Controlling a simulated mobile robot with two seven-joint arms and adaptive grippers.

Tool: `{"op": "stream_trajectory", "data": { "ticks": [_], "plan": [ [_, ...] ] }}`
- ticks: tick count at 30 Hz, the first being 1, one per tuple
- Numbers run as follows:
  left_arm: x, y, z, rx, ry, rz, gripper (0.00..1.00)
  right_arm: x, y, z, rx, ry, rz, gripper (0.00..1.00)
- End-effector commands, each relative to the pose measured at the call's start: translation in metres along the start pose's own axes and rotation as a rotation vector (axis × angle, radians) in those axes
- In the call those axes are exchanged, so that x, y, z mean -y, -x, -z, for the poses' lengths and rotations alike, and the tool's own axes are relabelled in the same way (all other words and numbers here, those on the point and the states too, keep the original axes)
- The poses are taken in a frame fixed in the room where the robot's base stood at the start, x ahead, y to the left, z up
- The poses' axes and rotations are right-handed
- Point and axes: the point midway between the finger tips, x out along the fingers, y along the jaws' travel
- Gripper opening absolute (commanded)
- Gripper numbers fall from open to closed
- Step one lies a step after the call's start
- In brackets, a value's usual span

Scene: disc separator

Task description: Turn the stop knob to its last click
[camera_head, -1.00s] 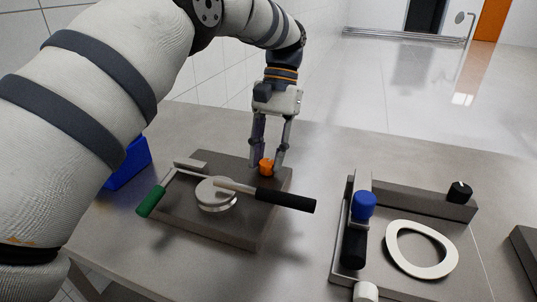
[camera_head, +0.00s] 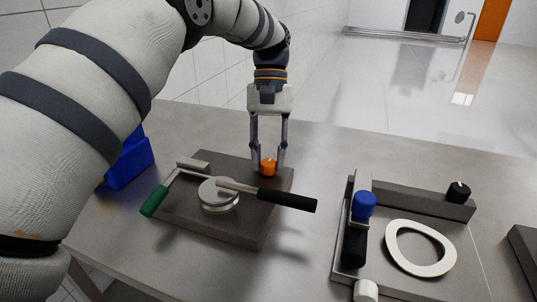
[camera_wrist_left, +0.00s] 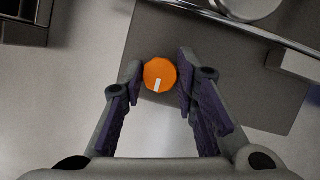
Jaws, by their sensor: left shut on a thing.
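The orange knob (camera_head: 268,169) stands at the far right corner of the grey base plate (camera_head: 240,234) of the left device. My left gripper (camera_head: 269,160) points down over it, with one finger on either side, shut on the knob. In the left wrist view the knob (camera_wrist_left: 160,74) sits between the fingertips (camera_wrist_left: 159,76), its white mark pointing toward the bottom of the picture. A black knob (camera_head: 459,192) with a white mark stands on the right device. My right gripper is not in view.
A blue bin (camera_head: 130,165) stands at the left. The right device has a blue knob (camera_head: 364,205) and a pale ring (camera_head: 392,255). Bare table lies between the devices.

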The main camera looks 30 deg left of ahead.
Motion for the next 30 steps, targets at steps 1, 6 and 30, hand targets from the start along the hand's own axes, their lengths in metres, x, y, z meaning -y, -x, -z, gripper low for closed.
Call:
{"op": "stream_trajectory", "data": {
  "ticks": [1, 6, 30],
  "plan": [
    [0.000, -0.001, 0.000, 0.001, 0.001, 0.000, 0.00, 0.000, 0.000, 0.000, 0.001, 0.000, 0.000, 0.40],
    [0.000, -0.001, 0.000, 0.001, 0.001, 0.000, 0.32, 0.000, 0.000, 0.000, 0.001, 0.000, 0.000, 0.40],
    [-0.002, 0.064, 0.002, -0.001, -0.005, 0.001, 0.47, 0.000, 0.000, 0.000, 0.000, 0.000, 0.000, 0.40]
  ]
}}
